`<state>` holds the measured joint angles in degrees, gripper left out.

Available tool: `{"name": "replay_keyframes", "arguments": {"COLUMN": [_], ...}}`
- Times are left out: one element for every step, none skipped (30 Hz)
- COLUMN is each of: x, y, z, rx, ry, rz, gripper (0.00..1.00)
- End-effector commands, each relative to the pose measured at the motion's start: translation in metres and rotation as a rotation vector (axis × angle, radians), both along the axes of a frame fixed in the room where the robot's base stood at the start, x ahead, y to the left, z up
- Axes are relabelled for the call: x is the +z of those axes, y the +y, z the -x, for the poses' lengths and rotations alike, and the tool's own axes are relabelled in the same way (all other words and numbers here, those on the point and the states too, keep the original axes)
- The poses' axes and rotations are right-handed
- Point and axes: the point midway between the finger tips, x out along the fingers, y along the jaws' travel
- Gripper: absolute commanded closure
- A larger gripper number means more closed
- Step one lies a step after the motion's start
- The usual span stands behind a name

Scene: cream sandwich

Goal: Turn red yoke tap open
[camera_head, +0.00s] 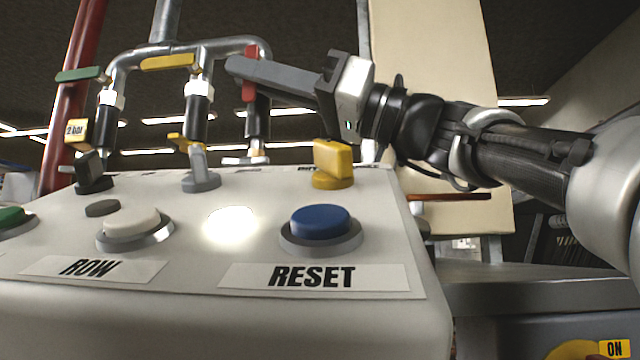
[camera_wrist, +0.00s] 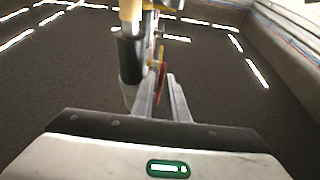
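The red tap handle (camera_head: 250,58) stands upright, in line with the right-hand vertical pipe, in the head view. My gripper (camera_head: 236,66) reaches in from the right, and its near finger crosses in front of the handle's middle. In the wrist view, the red handle (camera_wrist: 161,82) shows between the two finger ends of my gripper (camera_wrist: 160,78). The fingers stand apart with a narrow gap; firm contact with the handle is not clear. The far finger is hidden in the head view.
A green handle (camera_head: 80,74) and a yellow handle (camera_head: 168,62) lie level on the neighbouring pipes. Below stands a white console with a blue RESET button (camera_head: 320,222), a white button (camera_head: 132,223) and a yellow knob (camera_head: 333,160). A red pipe (camera_head: 72,110) rises at the left.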

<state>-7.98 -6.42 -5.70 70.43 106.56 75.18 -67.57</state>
Motion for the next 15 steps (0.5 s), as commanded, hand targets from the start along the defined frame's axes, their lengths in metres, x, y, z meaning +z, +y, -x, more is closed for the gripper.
{"name": "replay_keyframes", "arguments": {"x": [0.009, 0.014, 0.022, 0.028, 0.036, 0.045, 0.052, 0.059, 0.068, 0.073, 0.079, 0.085, 0.09, 0.093, 0.098], "y": [0.0, 0.0, 0.0, 0.0, 0.0, -0.001, -0.001, -0.001, -0.001, -0.001, -0.001, -0.001, -0.001, -0.001, -0.001], "z": [0.0, 0.0, -0.001, 0.0, 0.0, 0.0, 0.0, 0.001, 0.002, 0.002, 0.003, 0.003, 0.004, 0.004, 0.005], "rx": [-0.001, -0.001, -0.001, -0.001, -0.001, -0.002, -0.002, -0.003, -0.003, -0.003, -0.002, -0.002, -0.002, -0.001, 0.0], "ry": [-0.003, -0.003, -0.002, -0.003, -0.004, -0.005, -0.005, -0.007, -0.007, -0.008, -0.009, -0.009, -0.011, -0.011, -0.012], "rz": [0.0, 0.0, 0.0, -0.002, -0.003, -0.006, -0.008, -0.008, -0.008, -0.008, -0.009, -0.009, -0.009, -0.009, -0.01], "gripper": [0.87, 0.87, 0.87, 0.87, 0.87, 0.87, 0.87, 0.87, 0.87, 0.87, 0.87, 0.87, 0.87, 0.87, 0.87]}}
